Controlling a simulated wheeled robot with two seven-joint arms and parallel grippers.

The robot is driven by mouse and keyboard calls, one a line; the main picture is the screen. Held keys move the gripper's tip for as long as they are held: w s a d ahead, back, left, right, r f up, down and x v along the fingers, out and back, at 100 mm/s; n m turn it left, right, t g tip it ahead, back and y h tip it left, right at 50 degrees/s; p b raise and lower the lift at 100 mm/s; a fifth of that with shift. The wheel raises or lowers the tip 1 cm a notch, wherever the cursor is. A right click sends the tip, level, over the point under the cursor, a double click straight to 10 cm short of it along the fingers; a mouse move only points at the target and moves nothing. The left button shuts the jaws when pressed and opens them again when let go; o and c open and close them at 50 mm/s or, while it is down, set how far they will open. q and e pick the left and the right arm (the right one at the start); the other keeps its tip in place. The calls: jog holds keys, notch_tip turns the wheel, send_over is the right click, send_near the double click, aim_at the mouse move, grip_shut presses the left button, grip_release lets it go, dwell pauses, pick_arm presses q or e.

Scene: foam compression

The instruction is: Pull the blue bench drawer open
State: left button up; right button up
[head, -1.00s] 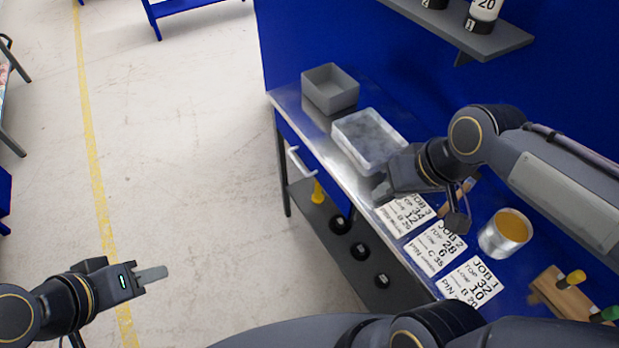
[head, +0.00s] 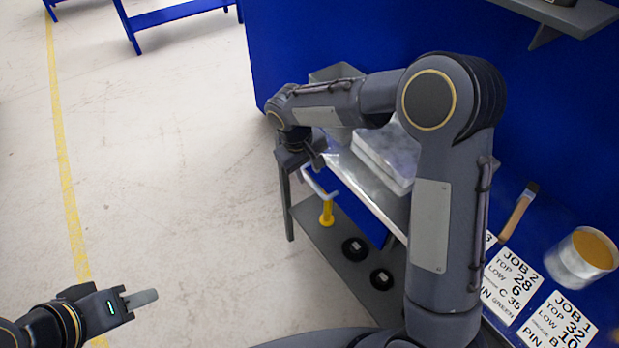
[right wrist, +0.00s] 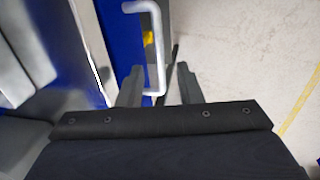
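My right gripper (head: 312,158) is at the far end of the bench, just above the handle. In the right wrist view the handle (right wrist: 160,45) reaches in from the top, its near end between the two spread fingers of the right gripper (right wrist: 158,80). I see no clear grip on it. My left gripper (head: 138,299) is out over the floor, away from the bench; its finger gap is unclear.
A grey bin (head: 335,73) and a translucent tray (head: 385,150) stand on the bench, partly behind my right arm. Job cards (head: 512,284), a brush (head: 518,212) and a tin (head: 582,257) are nearer. A lower shelf (head: 335,245) holds a yellow item (head: 327,213). The floor at left is free.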

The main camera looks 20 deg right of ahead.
aim_at(311, 182)
jog(key=shift+d+f, duration=0.2)
jog(key=shift+f, duration=0.65)
jog(key=shift+d+f, duration=0.15)
jog(key=shift+f, duration=0.65)
jog(key=shift+c, duration=0.3)
grip_shut()
